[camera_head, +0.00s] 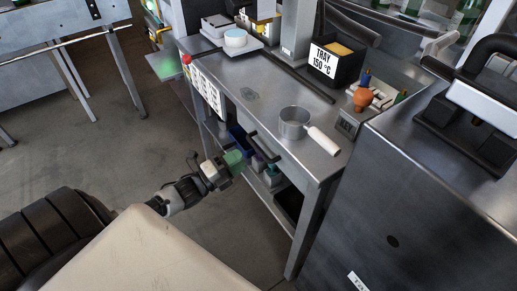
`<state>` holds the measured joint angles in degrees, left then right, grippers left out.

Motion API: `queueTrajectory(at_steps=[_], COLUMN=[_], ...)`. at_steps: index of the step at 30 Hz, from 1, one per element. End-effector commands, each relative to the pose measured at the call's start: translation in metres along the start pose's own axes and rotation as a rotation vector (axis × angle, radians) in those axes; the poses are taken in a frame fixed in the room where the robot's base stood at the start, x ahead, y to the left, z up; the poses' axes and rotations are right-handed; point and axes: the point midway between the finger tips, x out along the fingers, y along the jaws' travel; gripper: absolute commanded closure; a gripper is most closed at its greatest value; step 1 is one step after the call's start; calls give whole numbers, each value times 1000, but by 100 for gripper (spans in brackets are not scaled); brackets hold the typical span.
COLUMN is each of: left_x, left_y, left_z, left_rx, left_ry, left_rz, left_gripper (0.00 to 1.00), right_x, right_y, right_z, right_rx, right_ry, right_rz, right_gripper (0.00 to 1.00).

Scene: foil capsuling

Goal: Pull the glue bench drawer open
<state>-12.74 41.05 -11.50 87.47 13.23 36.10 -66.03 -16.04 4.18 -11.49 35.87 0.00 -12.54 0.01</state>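The steel glue bench (245,94) runs diagonally through the middle of the view. A dark bar handle (263,148) is on its front, just below the top. The drawer front behind the handle looks flush with the bench, with no visible gap. My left gripper (238,160) is in front of the bench, to the left of the handle and slightly lower, apparently apart from it. Its green fingertips point toward the bench; their spacing is too small to tell. My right gripper is not in view.
A metal pan with a white handle (294,122) sits on the bench top near the front edge. A black tray box (329,67) stands behind it. Bottles and bins are on the shelf below. A grey cabinet (420,215) is at right.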

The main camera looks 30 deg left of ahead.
Motion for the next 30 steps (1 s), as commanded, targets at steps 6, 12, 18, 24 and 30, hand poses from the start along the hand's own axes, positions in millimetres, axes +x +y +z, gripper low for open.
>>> queueTrajectory(at_steps=[6,12,18,24,30], left_x=[44,68,76,76,75], left_y=[0,1,1,2,2], left_z=[1,1,0,0,0], left_rx=[0,-2,-3,-3,-2], left_ry=[-1,-2,-3,-3,-3], left_rz=[-1,2,3,4,4], left_gripper=[61,61,61,61,92], right_x=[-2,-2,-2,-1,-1], right_y=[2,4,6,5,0], right_z=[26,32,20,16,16], right_rx=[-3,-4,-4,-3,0], right_ry=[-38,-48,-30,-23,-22], right_rz=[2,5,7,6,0], right_gripper=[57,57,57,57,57])
